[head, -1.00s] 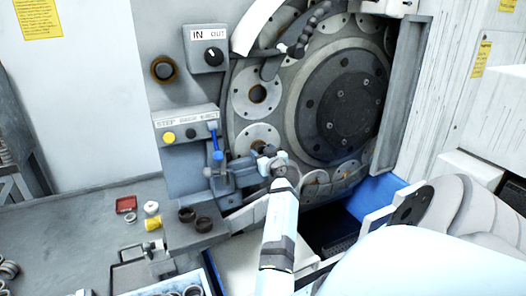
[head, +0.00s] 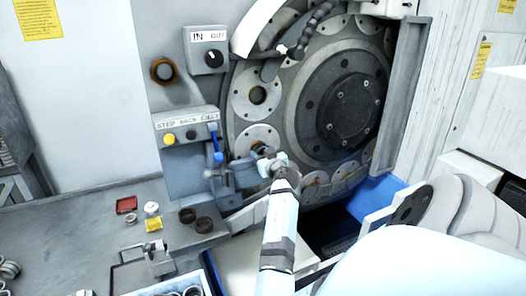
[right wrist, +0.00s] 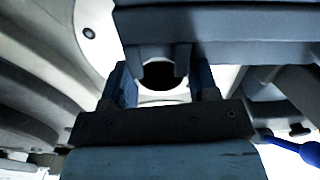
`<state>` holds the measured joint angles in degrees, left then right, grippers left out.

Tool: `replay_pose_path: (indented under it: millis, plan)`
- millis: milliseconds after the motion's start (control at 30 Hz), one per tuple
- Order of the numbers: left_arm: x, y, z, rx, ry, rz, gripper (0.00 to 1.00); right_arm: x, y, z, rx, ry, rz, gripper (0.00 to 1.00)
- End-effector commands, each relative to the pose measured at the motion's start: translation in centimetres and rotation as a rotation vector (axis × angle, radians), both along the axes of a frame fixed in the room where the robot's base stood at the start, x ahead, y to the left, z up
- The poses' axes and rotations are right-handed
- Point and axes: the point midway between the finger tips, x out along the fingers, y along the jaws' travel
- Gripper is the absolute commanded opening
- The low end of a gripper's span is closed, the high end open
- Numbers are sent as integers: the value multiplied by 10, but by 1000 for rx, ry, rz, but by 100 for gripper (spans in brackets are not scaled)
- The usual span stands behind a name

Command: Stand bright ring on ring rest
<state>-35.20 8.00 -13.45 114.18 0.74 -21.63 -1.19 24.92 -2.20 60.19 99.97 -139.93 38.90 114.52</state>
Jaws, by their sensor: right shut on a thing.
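My right gripper (head: 264,157) is at the lower left of the big grinder disc (head: 292,97), in front of a round pocket plate. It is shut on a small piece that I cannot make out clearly. In the right wrist view its two blue fingers (right wrist: 165,85) flank a dark round opening with a pale rim; I cannot tell whether this is a held ring or a hole behind. A grey block with two short prongs (right wrist: 165,57) lies just beyond the fingers. I cannot pick out the bright ring or the ring rest for certain. My left gripper is not in view.
Two dark rings (head: 196,220) sit on a grey ledge left of my arm. A panel with a blue lever (head: 216,145) stands close to the gripper.

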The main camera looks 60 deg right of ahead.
Motion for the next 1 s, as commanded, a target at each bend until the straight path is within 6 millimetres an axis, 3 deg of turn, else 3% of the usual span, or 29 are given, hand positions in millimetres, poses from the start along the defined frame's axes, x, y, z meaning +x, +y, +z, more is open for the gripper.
replay_pose_path:
  millis: [1000]
  plan:
    - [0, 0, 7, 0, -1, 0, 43, 0, 0, -1, 0, 0, -1, 28]
